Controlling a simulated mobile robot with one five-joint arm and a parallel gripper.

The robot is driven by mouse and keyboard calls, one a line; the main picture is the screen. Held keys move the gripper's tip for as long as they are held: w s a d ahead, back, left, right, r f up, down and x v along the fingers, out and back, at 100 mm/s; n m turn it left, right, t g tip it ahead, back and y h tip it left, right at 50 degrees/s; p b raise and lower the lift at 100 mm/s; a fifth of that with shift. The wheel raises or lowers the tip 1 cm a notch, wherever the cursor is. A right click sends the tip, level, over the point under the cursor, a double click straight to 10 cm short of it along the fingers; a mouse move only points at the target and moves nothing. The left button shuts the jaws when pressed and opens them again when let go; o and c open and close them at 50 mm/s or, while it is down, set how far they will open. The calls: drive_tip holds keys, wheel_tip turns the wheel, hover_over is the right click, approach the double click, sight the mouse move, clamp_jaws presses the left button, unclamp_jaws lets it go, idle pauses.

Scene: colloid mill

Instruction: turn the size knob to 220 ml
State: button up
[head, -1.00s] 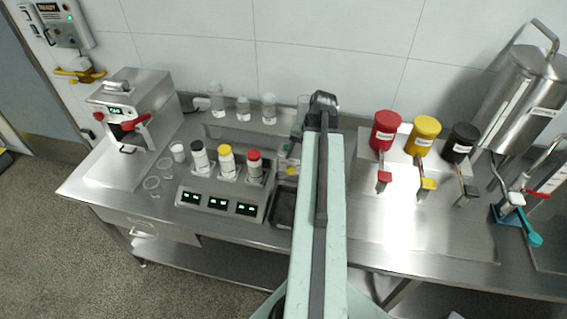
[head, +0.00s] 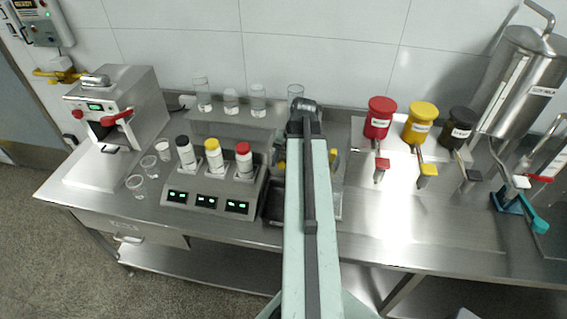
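No size knob can be made out in the head view. A small machine with yellow parts (head: 334,163) stands in the middle of the bench, mostly hidden behind my arm. My arm reaches forward over the bench, and its dark far end stands in front of this machine. My gripper's fingers cannot be made out there, so I cannot tell whether they are open, shut or touching anything. No 220 ml marking is readable.
Left of my arm are a scale unit (head: 212,204) with three capped bottles, a shelf of glass cylinders and a steel machine with a red handle (head: 118,118). To the right are red (head: 379,119), yellow (head: 420,124) and black (head: 456,129) dispensers and a steel tank (head: 520,82). The bench front right is clear.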

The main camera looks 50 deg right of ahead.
clamp_jaws()
drive_tip(key=shift+w+d, duration=0.1)
drive_tip(key=shift+d, duration=0.2)
drive_tip(key=shift+a, duration=0.2)
drive_tip(key=shift+a+g+h+p, duration=0.2)
drive_tip(key=shift+g+h+p, duration=0.1)
drive_tip(key=shift+g, duration=0.1)
drive_tip(key=g+h, duration=0.1)
drive_tip(key=g, duration=0.2)
drive_tip(key=shift+w+a+f+h, duration=0.15)
drive_tip(key=shift+w+h, duration=0.1)
drive_tip(key=shift+h, duration=0.15)
drive_tip(key=shift+g+h+b, duration=0.3)
drive_tip(key=shift+g, duration=0.3)
